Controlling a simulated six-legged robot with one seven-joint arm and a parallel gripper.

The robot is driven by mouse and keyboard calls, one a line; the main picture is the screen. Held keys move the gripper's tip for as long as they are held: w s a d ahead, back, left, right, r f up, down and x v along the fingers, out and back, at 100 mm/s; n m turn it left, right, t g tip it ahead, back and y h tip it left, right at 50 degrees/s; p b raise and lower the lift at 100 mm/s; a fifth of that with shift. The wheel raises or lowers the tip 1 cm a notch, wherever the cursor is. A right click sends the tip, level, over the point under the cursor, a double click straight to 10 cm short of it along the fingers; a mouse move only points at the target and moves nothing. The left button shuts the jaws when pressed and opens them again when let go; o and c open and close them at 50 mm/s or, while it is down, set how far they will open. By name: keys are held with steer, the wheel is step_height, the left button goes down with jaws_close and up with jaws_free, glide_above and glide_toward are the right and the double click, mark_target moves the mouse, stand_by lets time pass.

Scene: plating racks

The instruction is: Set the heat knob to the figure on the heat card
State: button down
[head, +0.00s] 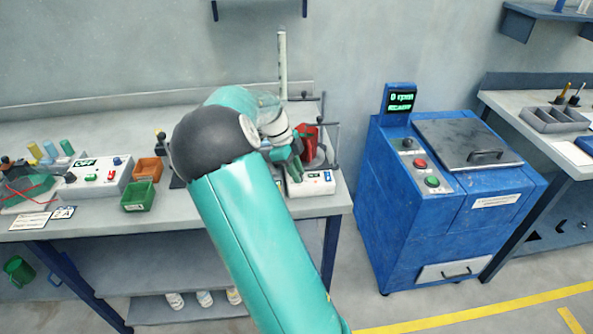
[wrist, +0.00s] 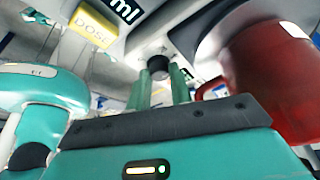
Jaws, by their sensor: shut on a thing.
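My gripper (head: 296,172) is at a small white box (head: 314,184) with a little display on the right end of the left bench. In the wrist view my gripper's teal fingers (wrist: 160,77) are shut on a small black knob (wrist: 158,64). Beside it are a yellow label reading DOSE (wrist: 94,28) and a display reading ml (wrist: 126,9). Two cards lie at the bench's left front, one white (head: 32,221) and one marked A (head: 63,212); I cannot read which is the heat card. Which knob is the heat knob does not show clearly.
A red vessel (wrist: 272,65) stands close right of my fingers. A white control box (head: 97,177), green bin (head: 137,196) and orange bin (head: 149,168) are on the bench's left. A blue machine (head: 420,215) with a screen and buttons stands to the right, across a gap.

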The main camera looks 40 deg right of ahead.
steer(key=c, duration=1.3)
jaws_free()
steer(key=shift+o, duration=0.2)
